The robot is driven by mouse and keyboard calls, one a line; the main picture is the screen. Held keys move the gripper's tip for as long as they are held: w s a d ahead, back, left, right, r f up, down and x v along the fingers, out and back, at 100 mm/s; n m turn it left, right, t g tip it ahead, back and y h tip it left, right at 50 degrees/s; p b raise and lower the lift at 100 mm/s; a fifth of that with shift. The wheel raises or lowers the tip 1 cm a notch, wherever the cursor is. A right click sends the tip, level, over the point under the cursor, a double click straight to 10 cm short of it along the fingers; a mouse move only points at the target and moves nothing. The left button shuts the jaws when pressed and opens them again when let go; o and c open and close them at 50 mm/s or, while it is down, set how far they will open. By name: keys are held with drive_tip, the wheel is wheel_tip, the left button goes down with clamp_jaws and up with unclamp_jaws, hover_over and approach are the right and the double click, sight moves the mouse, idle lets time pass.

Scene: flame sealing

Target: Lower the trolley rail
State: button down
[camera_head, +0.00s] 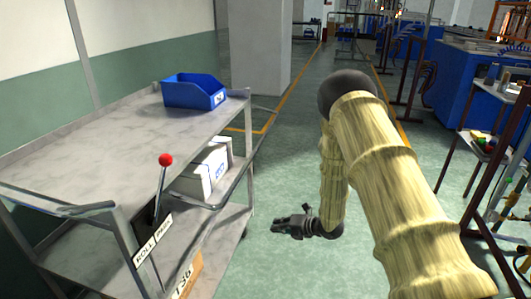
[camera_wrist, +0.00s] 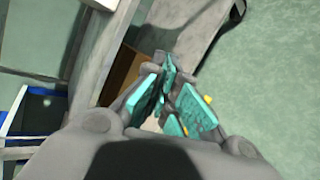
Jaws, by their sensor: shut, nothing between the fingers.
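The grey trolley (camera_head: 120,128) stands at the left in the head view. A bent metal rail (camera_head: 236,184) runs along its right side, sloping out from the top shelf toward the white box. A lever with a red ball knob (camera_head: 165,160) stands at the trolley's near end. My gripper (camera_head: 277,229) is low over the floor, right of the trolley and apart from the rail, pointing left. In the wrist view its teal-padded fingers (camera_wrist: 168,97) are shut and empty. Grey trolley parts show beyond the fingers there, but I cannot tell which bar is the rail.
A blue bin (camera_head: 194,91) sits on the top shelf. White boxes (camera_head: 206,168) and a brown carton (camera_head: 186,276) are on the lower shelves. Clear green floor (camera_head: 275,185) lies between the trolley and my arm. A cluttered side table (camera_head: 490,145) is at the right.

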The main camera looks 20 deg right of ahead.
drive_tip(key=w+d+r+n+g+y+p, duration=0.15)
drive_tip(key=w+d+r+n+p, duration=0.25)
drive_tip(key=r+n, duration=0.65)
drive_tip(key=w+d+r+n+g+y+p, duration=0.1)
drive_tip(key=w+d+r+n+y+p, duration=0.25)
drive_tip(key=r+n, duration=0.65)
drive_tip(key=w+a+r+m+h+p, duration=0.1)
drive_tip(key=w+a+r+m+p, duration=0.1)
drive_tip(key=w+a, duration=0.3)
drive_tip(key=a+r+m, duration=0.1)
drive_tip(key=a, duration=0.2)
drive_tip(key=shift+w+r, duration=0.25)
drive_tip(key=shift+w, duration=0.1)
drive_tip(key=shift+t, duration=0.25)
drive_tip(key=shift+r, duration=0.15)
drive_tip(key=shift+s+d+r+g+h, duration=0.1)
drive_tip(key=shift+d+r+g+h, duration=0.1)
drive_tip(key=shift+r+g+h, duration=0.45)
drive_tip(key=shift+s+d+r+g+h, duration=0.15)
drive_tip(key=shift+r+h, duration=0.2)
drive_tip(key=shift+r, duration=0.6)
